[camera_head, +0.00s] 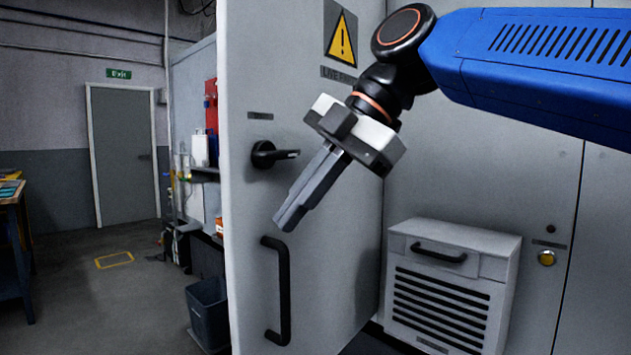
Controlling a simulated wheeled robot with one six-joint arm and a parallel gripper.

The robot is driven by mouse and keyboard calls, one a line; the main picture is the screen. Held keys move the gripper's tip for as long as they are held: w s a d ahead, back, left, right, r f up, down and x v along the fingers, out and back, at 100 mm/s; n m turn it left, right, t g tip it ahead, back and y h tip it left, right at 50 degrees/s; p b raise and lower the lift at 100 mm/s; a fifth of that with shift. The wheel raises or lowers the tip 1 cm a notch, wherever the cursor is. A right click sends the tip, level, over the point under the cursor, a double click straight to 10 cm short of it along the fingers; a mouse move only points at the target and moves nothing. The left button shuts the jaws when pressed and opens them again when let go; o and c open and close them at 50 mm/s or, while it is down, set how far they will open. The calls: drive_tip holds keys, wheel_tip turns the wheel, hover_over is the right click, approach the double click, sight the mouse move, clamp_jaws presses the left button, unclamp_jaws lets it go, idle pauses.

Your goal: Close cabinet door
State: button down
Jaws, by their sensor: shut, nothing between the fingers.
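The grey cabinet door (323,263) stands open, swung out toward me, with its outer face in view at the middle. It carries a yellow warning sign (342,38), a black lever handle (274,154) and a black vertical pull handle (280,290). My gripper (288,218) is shut and empty. It points down and to the left in front of the door face, right of the lever and above the pull handle. I cannot tell whether it touches the door.
A grey vented unit (440,290) with a black handle juts from the cabinet front (520,190) at right. A dark bin (207,312) stands left of the door. A workbench (14,245) is at the far left. The floor (110,300) between is clear.

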sight(247, 237)
drive_tip(key=shift+w+a+f, duration=0.15)
drive_tip(key=shift+w+a, duration=0.4)
drive_tip(key=shift+a, duration=0.4)
drive_tip(key=shift+w+a+f, duration=0.1)
drive_tip(key=shift+w+a, duration=0.45)
drive_tip(key=shift+a, duration=0.35)
drive_tip(key=shift+a, duration=0.1)
